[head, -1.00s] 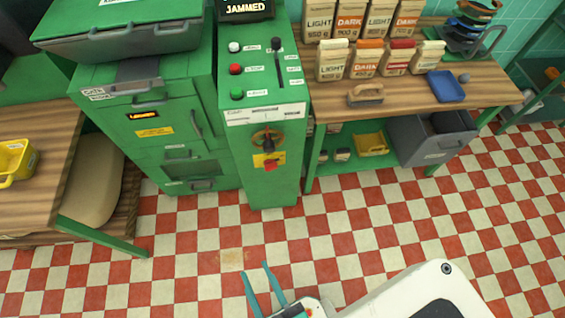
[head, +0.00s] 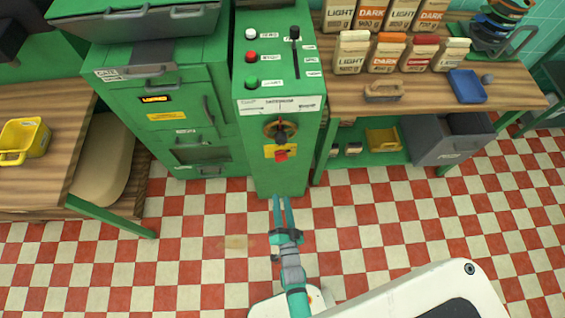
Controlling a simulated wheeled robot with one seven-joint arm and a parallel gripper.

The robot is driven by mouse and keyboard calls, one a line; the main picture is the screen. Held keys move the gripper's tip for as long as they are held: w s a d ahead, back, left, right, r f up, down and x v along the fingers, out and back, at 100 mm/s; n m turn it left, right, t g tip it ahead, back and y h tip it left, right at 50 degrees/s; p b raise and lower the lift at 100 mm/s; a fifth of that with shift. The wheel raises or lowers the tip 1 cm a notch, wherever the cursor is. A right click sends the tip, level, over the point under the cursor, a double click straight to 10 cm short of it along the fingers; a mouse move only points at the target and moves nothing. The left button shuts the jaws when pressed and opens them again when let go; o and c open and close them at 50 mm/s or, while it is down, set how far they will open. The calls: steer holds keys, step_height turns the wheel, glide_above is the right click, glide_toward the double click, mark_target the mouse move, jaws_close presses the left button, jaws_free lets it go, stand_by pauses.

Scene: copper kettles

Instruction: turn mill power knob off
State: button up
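The mill's green control column (head: 283,180) stands in the middle of the head view. On its front a dark power knob (head: 281,135) sits on a round brass-coloured plate. Just below the knob is a red part (head: 281,155) on a yellow plate. My gripper (head: 281,200) is in front of the column's lower part, below the knob in the picture and apart from it. Its two teal fingers point toward the column with a narrow gap between them, and nothing shows between them. The knob's exact setting is too small to read.
Above the knob are white, red and green buttons (head: 252,83) and a black slider lever (head: 295,33). A green cabinet (head: 160,110) adjoins on the left. A wooden table (head: 420,95) with paper bags is on the right. The checkered floor (head: 190,270) is clear.

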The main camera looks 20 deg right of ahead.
mark_target(282, 161)
steer(key=w+d+f+m, duration=0.1)
steer(key=w+d, duration=0.1)
steer(key=w, duration=0.3)
steer(key=w+d+f+m+h, duration=0.1)
steer(key=w+d, duration=0.1)
steer(key=w, duration=0.4)
steer(key=w+d+f+m, duration=0.1)
steer(key=w+d, duration=0.1)
steer(key=w, duration=0.3)
steer(key=shift+w+d, duration=0.15)
steer(key=shift+w, duration=0.1)
jaws_close()
